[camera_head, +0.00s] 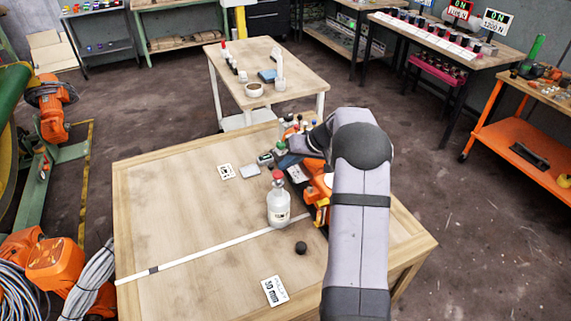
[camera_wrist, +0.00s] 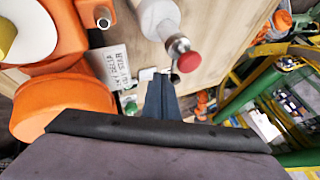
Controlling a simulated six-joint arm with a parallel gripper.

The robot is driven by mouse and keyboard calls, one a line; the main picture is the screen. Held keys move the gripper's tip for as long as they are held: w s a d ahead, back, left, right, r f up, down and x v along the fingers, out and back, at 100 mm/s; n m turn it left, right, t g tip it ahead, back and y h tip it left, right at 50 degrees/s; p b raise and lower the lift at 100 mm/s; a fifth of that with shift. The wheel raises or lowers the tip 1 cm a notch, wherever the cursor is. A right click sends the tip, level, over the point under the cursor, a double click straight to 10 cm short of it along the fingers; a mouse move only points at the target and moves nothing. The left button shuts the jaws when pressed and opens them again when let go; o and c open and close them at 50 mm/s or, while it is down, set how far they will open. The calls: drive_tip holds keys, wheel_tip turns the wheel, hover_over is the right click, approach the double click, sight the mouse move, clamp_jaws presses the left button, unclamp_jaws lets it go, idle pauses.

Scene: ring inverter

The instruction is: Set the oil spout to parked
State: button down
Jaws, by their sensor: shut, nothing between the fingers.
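My gripper (camera_head: 284,160) is at the back of the wooden workbench, beside an orange device (camera_head: 318,188) that my arm partly hides. In the wrist view the gripper (camera_wrist: 160,80) is shut with nothing in its fingers. The orange device (camera_wrist: 72,100) fills the left there, with a silver round end (camera_wrist: 103,17) on its upper part. I cannot tell for certain which part is the oil spout or how it is set. A clear bottle with a red cap (camera_head: 278,207) stands upright in front of the device; its red cap (camera_wrist: 184,57) shows right of the fingers.
A black ball (camera_head: 301,248) and a "30 mm" card (camera_head: 274,291) lie near the front. A white strip (camera_head: 200,255) crosses the bench. A small card (camera_head: 226,171) and a grey block (camera_head: 250,171) lie behind. The bench's left side is clear.

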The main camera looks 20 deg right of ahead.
drive_tip(key=d, duration=0.1)
drive_tip(key=s+d, duration=0.1)
drive_tip(key=d, duration=0.1)
drive_tip(key=d+b, duration=0.1)
drive_tip(key=shift+s+d+r, duration=0.15)
drive_tip(key=shift+d+r, duration=0.1)
drive_tip(key=shift+r, duration=0.15)
drive_tip(key=b+v, duration=0.2)
drive_tip(key=v, duration=0.7)
drive_tip(key=shift+a, duration=0.1)
